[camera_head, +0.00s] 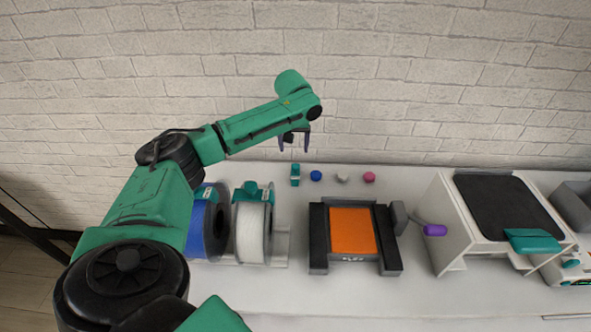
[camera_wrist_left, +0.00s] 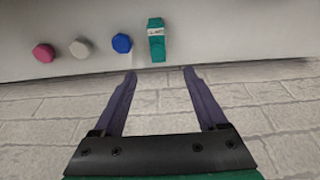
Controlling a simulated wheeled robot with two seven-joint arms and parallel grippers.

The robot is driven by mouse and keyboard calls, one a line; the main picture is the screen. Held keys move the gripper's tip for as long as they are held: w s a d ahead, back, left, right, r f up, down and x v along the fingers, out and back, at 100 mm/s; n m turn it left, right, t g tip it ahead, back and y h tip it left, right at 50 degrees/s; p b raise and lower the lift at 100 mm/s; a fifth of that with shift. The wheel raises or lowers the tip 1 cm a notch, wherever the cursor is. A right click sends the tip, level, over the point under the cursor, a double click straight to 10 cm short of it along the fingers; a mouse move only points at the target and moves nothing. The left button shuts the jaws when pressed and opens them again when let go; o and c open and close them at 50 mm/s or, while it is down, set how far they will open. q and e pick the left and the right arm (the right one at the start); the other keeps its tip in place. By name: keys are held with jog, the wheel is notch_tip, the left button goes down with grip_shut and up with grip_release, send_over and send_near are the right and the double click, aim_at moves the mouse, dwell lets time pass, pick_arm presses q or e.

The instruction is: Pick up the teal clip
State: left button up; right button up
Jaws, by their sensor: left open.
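The teal clip (camera_head: 295,174) stands near the back edge of the white table, at the left end of a row of small things. It also shows in the left wrist view (camera_wrist_left: 156,40), with a pale label on it, just beyond the fingertips and roughly in line with the gap between them. My left gripper (camera_head: 294,149) is open and empty, with its fingers pointing down above and behind the clip. Its two dark purple fingers show in the left wrist view (camera_wrist_left: 160,74), apart from the clip. My right gripper is not in view.
A blue piece (camera_head: 316,176), a white piece (camera_head: 342,178) and a pink piece (camera_head: 369,177) stand right of the clip. Blue (camera_head: 196,232) and white (camera_head: 249,232) spools stand front left. A black device with an orange plate (camera_head: 352,231) is at centre, a white printer (camera_head: 455,225) at right. A brick wall rises behind.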

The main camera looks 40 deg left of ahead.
pick_arm(q)
jog(key=p, duration=0.1)
send_over(295, 168)
jog(key=s+d, duration=0.1)
notch_tip(295, 168, down, 5)
jog(key=shift+s+f, duration=0.15)
jog(key=shift+f, duration=0.05)
jog(key=x, duration=0.4)
jog(key=shift+w+a+f+p, duration=0.1)
jog(key=shift+w+a+p, duration=0.15)
jog(key=shift+w+p, duration=0.05)
jog(key=shift+b+x, duration=0.45)
jog(key=shift+x, duration=0.75)
jog(key=shift+w+f, duration=0.1)
jog(key=shift+f, duration=0.2)
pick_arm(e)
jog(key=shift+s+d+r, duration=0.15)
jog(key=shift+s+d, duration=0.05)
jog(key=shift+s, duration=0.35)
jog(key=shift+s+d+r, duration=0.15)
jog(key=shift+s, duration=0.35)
pick_arm(q)
jog(key=c, duration=0.9)
jog(key=shift+d+r, duration=0.1)
grip_shut()
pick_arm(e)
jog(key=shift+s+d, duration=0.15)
